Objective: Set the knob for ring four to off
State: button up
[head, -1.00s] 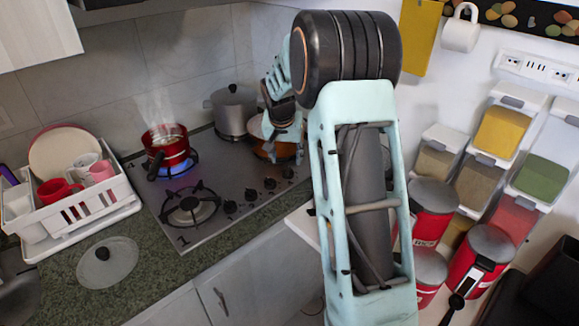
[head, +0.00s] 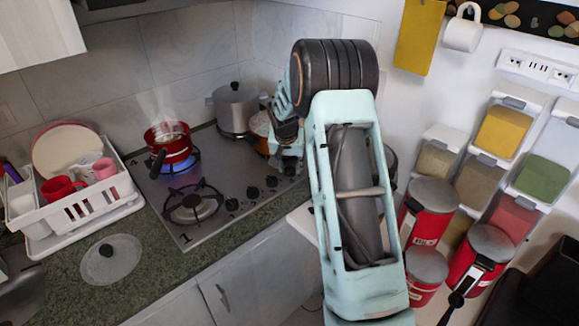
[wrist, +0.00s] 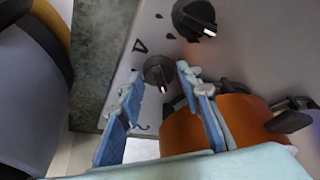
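In the wrist view a black knob (wrist: 158,72) with a white pointer mark sits on the steel stove panel, next to a printed "4". Its white mark points toward the bottom of the picture. My gripper (wrist: 161,80) is open, with one blue fingertip on each side of the knob; I cannot tell whether either touches it. A second black knob (wrist: 195,18) is above and to the right. In the head view my gripper (head: 290,150) is over the right end of the knob row on the stove (head: 222,180), partly hidden by my arm.
An orange pot (wrist: 190,130) is close beside the right finger. A red steaming pot (head: 168,145) stands over a blue flame, and a grey pot (head: 236,108) is at the back. A dish rack (head: 85,205) and a glass lid (head: 111,260) are at left.

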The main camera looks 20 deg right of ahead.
jog(key=c, duration=0.7)
jog(key=shift+o, duration=0.2)
jog(key=shift+d+n, duration=0.1)
jog(key=shift+n, duration=0.3)
jog(key=n+y, duration=0.2)
jog(key=n, duration=0.3)
jog(key=shift+d, duration=0.15)
jog(key=shift+c, duration=0.2)
jog(key=shift+n+y, duration=1)
jog(key=shift+n, duration=1)
jog(key=o, duration=1.2)
jog(key=shift+c, duration=0.2)
